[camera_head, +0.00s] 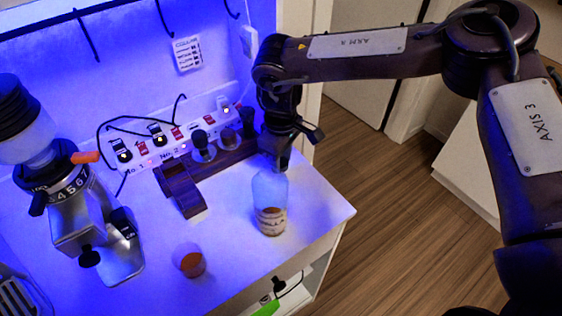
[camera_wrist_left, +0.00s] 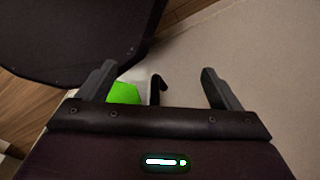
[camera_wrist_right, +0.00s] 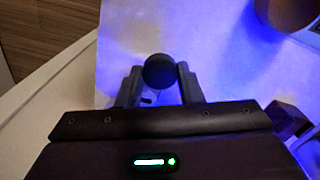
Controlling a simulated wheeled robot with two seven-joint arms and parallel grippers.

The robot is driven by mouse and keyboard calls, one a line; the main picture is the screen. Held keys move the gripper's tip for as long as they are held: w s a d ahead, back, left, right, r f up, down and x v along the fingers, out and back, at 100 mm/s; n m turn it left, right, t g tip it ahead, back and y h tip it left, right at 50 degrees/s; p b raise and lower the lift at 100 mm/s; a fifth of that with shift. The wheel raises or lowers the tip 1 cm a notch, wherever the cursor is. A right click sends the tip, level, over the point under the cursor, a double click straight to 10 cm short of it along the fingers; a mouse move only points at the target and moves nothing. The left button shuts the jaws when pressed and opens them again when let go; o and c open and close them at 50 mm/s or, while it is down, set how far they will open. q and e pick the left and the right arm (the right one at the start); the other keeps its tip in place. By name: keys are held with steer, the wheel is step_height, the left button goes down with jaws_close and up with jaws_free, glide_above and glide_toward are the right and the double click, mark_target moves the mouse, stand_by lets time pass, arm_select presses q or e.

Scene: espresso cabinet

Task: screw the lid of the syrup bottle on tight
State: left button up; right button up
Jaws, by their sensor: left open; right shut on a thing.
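The syrup bottle (camera_head: 270,190) stands upright near the front right of the counter, pale and translucent with a banded brown and cream lower part. My right gripper (camera_head: 281,162) comes down from above at its top. In the right wrist view, my right gripper (camera_wrist_right: 159,82) is shut on a round black lid (camera_wrist_right: 159,71). My left gripper (camera_wrist_left: 159,82) is open and empty in the left wrist view, and does not show in the head view.
A grinder (camera_head: 80,215) stands at the left. A glass with orange-brown contents (camera_head: 190,262) is left of the bottle. A dark wooden stand (camera_head: 180,188) with tampers and a power strip (camera_head: 170,140) are behind. A green item (camera_wrist_left: 123,93) is near my left gripper.

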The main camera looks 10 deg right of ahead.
arm_select(q)
steer(key=shift+f+b, duration=0.6)
steer(key=shift+f, duration=0.1)
arm_select(e)
step_height(320, 180, up, 19)
steer(key=shift+f, duration=0.15)
steer(key=d+f+m, duration=0.1)
steer(key=d+m, duration=0.7)
steer(key=m, duration=0.1)
steer(key=shift+s, duration=0.3)
arm_select(q)
steer(key=shift+c, duration=0.3)
